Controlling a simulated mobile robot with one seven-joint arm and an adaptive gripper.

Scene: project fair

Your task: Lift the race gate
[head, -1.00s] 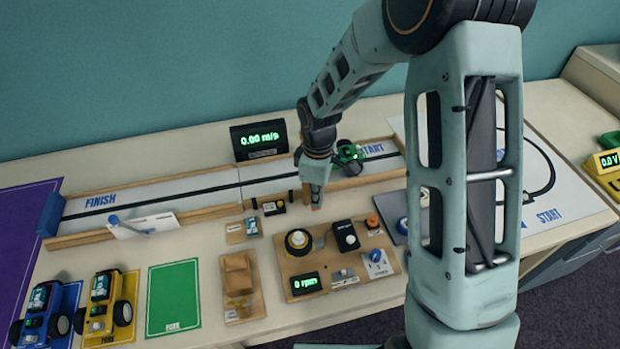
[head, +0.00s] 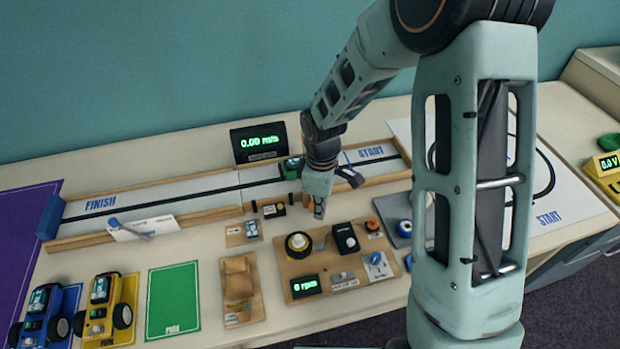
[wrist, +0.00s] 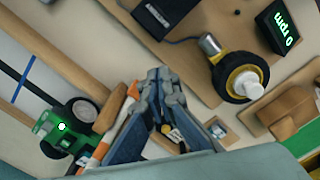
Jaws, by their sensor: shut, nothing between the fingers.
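An orange-and-white striped bar (wrist: 101,147), which looks like the race gate's arm, slants beside my fingers in the wrist view. The lower end runs behind my own wrist part. I cannot make it out clearly in the head view. A green car (head: 291,167) is on the white track near the speed display; it also shows in the wrist view (wrist: 62,136), close beside the bar. My gripper (head: 319,213) is at the track's near side, pointing down. Its fingers in the wrist view (wrist: 160,82) are shut and empty. Contact with the bar cannot be told.
The speed display (head: 259,142) reads zero behind the track. A motor board (head: 325,285) with a yellow wheel stands in front of my gripper. Blue and yellow cars (head: 108,303) are parked at the front left. A green mat (head: 173,298) is empty.

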